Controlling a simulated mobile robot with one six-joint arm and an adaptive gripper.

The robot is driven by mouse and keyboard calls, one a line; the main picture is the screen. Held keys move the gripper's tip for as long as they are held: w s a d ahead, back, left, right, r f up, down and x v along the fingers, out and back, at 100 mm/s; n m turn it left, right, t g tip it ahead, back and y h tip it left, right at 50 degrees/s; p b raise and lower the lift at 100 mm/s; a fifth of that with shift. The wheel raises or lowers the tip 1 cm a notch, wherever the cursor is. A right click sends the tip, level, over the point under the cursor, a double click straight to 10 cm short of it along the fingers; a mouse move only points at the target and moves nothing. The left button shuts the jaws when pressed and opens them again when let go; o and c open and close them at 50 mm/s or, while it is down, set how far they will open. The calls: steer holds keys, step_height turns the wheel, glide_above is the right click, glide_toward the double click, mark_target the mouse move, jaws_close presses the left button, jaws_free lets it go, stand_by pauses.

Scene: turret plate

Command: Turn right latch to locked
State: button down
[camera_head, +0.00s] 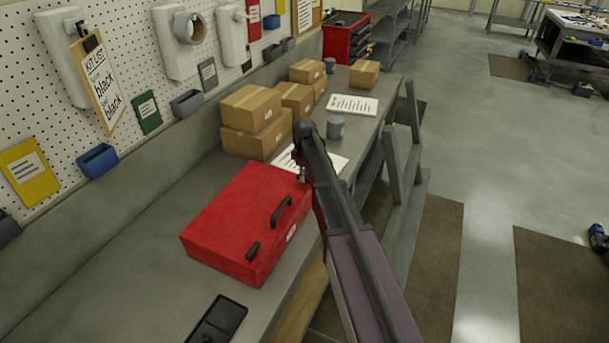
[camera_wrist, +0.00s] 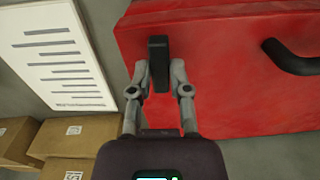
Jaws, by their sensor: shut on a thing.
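A red toolbox (camera_head: 232,215) sits on the grey workbench, with a black handle (camera_head: 281,211) on its side facing the aisle. A dark latch (camera_head: 253,250) is on that same side near the handle's lower left. Another dark latch (camera_wrist: 158,50) shows in the wrist view, at the box's other end, beside the handle (camera_wrist: 288,60). My gripper (camera_wrist: 159,78) is shut on this latch, one finger on each side of it. In that view the latch points straight up and down. In the head view my arm hides this latch; my gripper (camera_head: 302,173) shows only in part there.
Cardboard boxes (camera_head: 253,109) and a white sheet (camera_head: 352,104) stand or lie behind the toolbox. A grey cup (camera_head: 335,126) stands near the bench edge. A black tray (camera_head: 217,320) lies in front. The aisle floor (camera_head: 487,235) right of the bench is clear.

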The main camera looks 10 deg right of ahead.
steer(key=m, duration=0.4)
steer(key=shift+s, duration=0.1)
steer(key=m, duration=0.9)
steer(key=shift+m, duration=2.1)
steer(key=c, duration=0.6)
jaws_free()
